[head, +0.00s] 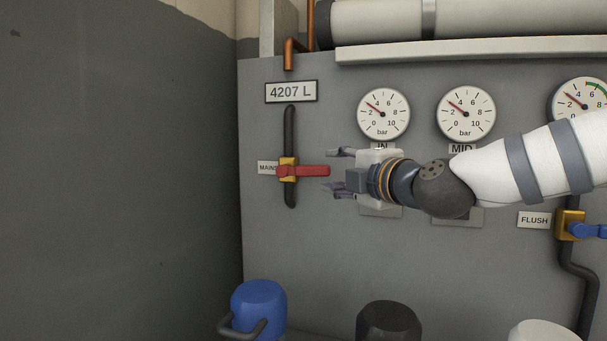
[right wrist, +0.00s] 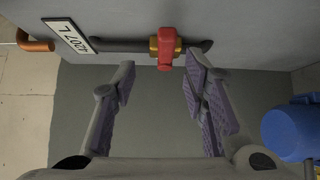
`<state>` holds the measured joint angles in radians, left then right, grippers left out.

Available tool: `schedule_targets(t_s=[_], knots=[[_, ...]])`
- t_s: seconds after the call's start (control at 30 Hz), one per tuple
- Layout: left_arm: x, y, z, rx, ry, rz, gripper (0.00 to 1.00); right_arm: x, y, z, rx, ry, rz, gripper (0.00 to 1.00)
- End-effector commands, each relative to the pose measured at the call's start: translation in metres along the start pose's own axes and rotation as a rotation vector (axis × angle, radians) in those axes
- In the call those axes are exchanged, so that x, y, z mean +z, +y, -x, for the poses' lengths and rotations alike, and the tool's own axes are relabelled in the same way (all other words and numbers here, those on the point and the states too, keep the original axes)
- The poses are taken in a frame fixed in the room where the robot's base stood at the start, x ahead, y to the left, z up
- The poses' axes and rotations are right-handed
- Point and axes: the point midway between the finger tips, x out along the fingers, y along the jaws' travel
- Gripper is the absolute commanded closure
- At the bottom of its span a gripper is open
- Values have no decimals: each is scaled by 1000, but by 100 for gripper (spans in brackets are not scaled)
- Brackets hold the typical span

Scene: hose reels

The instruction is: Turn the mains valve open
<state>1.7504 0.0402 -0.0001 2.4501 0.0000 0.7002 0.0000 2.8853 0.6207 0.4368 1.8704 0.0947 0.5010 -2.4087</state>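The mains valve has a red lever handle (head: 303,171) on a brass body (head: 288,169), fitted in a dark vertical pipe. The handle lies level, across the pipe, pointing right. Its label (head: 267,168) is at the left, partly covered by the valve. My right gripper (head: 335,171) is just right of the handle's tip, its fingers pointing left and spread above and below the handle's height. In the right wrist view the red handle (right wrist: 166,49) is beyond the open fingers, in line with the gap between them, with nothing held. My left gripper is out of view.
Pressure gauges (head: 384,114) (head: 465,114) sit on the panel above my right arm. A blue flush valve (head: 584,231) is at the right. A blue container (head: 259,306) and a dark one (head: 388,321) stand below. The panel around the mains valve is clear.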

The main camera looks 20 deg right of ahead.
Motion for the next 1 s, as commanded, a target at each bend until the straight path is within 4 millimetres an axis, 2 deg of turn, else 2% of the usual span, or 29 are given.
schedule_targets(t_s=[0.03, 0.2, 0.3, 0.47, 0.73, 0.9, 1.0], knots=[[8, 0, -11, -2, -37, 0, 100, 1, -19, -20, -24, 0, -5, 60], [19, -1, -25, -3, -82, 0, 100, 0, -19, -63, -22, 0, -4, 60], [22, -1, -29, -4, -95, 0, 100, 0, -16, -82, -19, 0, -4, 60], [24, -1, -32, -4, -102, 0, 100, -1, -11, -96, -13, 1, -3, 60], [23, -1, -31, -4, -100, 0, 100, -1, -8, -97, -9, 2, -2, 60], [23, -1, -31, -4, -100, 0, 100, -1, -8, -97, -10, 1, -2, 99], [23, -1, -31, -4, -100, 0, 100, -1, -8, -97, -9, 1, -2, 100]])
